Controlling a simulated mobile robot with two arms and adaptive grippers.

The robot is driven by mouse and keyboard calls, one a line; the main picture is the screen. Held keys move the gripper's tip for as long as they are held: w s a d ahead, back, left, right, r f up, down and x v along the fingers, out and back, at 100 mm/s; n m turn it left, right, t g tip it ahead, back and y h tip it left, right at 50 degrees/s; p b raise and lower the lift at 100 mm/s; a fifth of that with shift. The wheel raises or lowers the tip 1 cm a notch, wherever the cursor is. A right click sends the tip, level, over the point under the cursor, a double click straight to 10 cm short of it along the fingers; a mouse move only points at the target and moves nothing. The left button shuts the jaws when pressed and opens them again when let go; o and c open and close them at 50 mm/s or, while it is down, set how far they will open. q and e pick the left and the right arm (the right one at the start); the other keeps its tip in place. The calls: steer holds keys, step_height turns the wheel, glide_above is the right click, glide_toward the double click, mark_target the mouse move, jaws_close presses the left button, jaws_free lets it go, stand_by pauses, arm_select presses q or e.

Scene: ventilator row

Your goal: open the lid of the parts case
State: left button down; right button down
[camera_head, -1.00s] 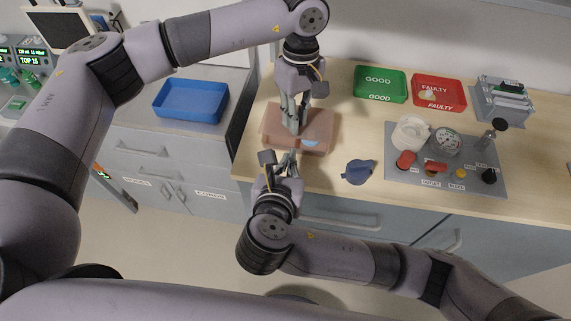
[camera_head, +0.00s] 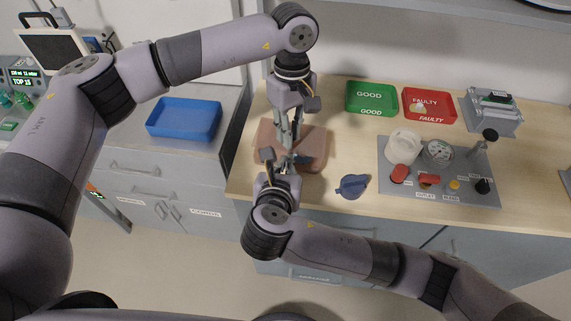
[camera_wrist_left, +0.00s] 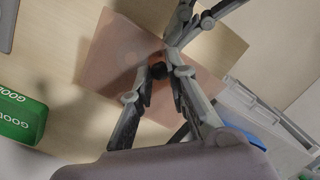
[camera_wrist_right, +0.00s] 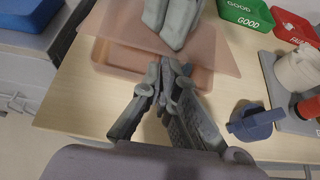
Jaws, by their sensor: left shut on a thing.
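The parts case (camera_head: 318,162) is a pinkish, see-through box near the bench's front left edge. In the right wrist view, its lid (camera_wrist_right: 217,52) is a flat translucent sheet above the case body (camera_wrist_right: 112,57), with a gap at the front. My left gripper (camera_head: 291,146) reaches down from above and is shut on a small dark part of the lid; it also shows in the left wrist view (camera_wrist_left: 160,72). My right gripper (camera_wrist_right: 163,70) is at the case's front side, its fingertips together. Whether it touches the case is hidden.
A dark blue object (camera_head: 352,187) lies right of the case. Green GOOD (camera_head: 371,97) and red FAULTY (camera_head: 430,103) trays stand behind it. A grey board (camera_head: 440,190) with parts is further right. A blue tray (camera_head: 184,119) is on the lower left counter.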

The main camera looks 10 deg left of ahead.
arm_select(q)
steer(key=shift+s+a+f, duration=0.1)
steer(key=shift+s+f, duration=0.05)
steer(key=shift+f, duration=0.15)
arm_select(e)
steer(key=shift+w+r, duration=0.15)
steer(key=shift+r, duration=0.3)
arm_select(q)
steer(key=c, duration=1.6)
jaws_free()
steer(key=shift+o, duration=0.2)
